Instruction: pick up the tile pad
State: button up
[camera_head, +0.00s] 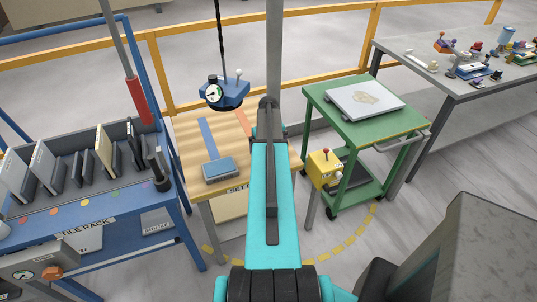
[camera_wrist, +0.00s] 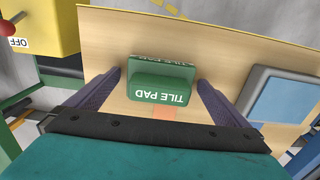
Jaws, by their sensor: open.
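The tile pad (camera_wrist: 158,96) is a green block with upside-down "TILE PAD" lettering on its near face. It rests on a light wooden table (camera_head: 195,130), whose top also shows in the wrist view (camera_wrist: 105,40). My gripper (camera_wrist: 159,78) is open, with one dark purple finger on each side of the pad. A gap shows between the pad and each finger in the wrist view; how high the fingertips are above the table is hard to tell. In the head view my turquoise arm hides the pad and most of the gripper.
A grey block with a blue top (camera_head: 222,170) lies left of my arm; the wrist view shows it at right (camera_wrist: 280,98). A blue gauge device (camera_head: 224,93) hangs from a cable. A yellow switch box (camera_head: 326,169) and green cart (camera_head: 350,125) stand right, a blue tile rack (camera_head: 95,215) left.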

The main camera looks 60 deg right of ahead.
dwell(0.4)
jog(key=c, duration=1.2)
jog(key=shift+r, duration=0.25)
jog(key=shift+r+b, duration=0.85)
jog(key=shift+r, duration=0.3)
jog(key=shift+s+a+r, duration=0.1)
jog(key=shift+s+r, duration=0.05)
jog(key=shift+r, duration=0.2)
jog(key=s+a+r+b, duration=0.1)
jog(key=s+a+b, duration=0.3)
jog(key=s+a, duration=0.5)
jog(key=s, duration=0.3)
jog(key=shift+s+r+b, duration=0.25)
jog(key=shift+s+b, duration=0.05)
jog(key=shift+b, duration=0.1)
jog(key=shift+a, duration=0.1)
